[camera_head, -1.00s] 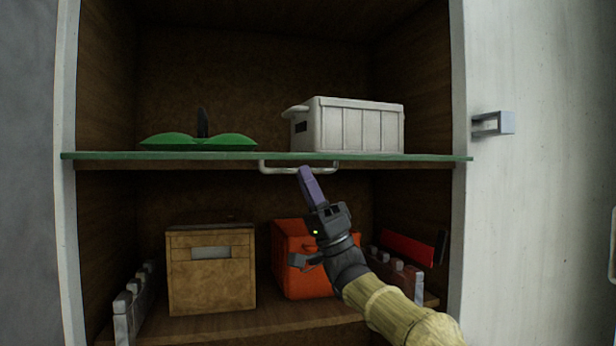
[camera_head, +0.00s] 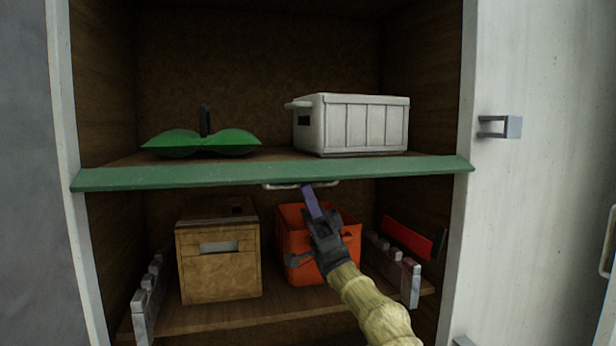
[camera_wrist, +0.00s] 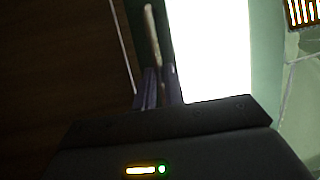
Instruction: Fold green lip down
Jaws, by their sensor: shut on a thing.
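The green lip (camera_head: 230,176) runs along the front edge of the upper shelf, and its broad front face shows, tilted down from the shelf. A pale metal handle (camera_head: 290,186) hangs under its lower edge near the middle. My gripper (camera_head: 308,190) reaches up from the lower right and its purple fingers are shut on the handle. In the wrist view, the fingers (camera_wrist: 157,88) close around the light handle bar (camera_wrist: 152,38). The exact contact is partly hidden by the fingers.
On the upper shelf are a green object with two rounded lobes (camera_head: 202,141) and a white crate (camera_head: 362,125). Below stand a brown box (camera_head: 219,262) and an orange bin (camera_head: 292,243), close behind my gripper. A white door (camera_head: 540,210) is at right.

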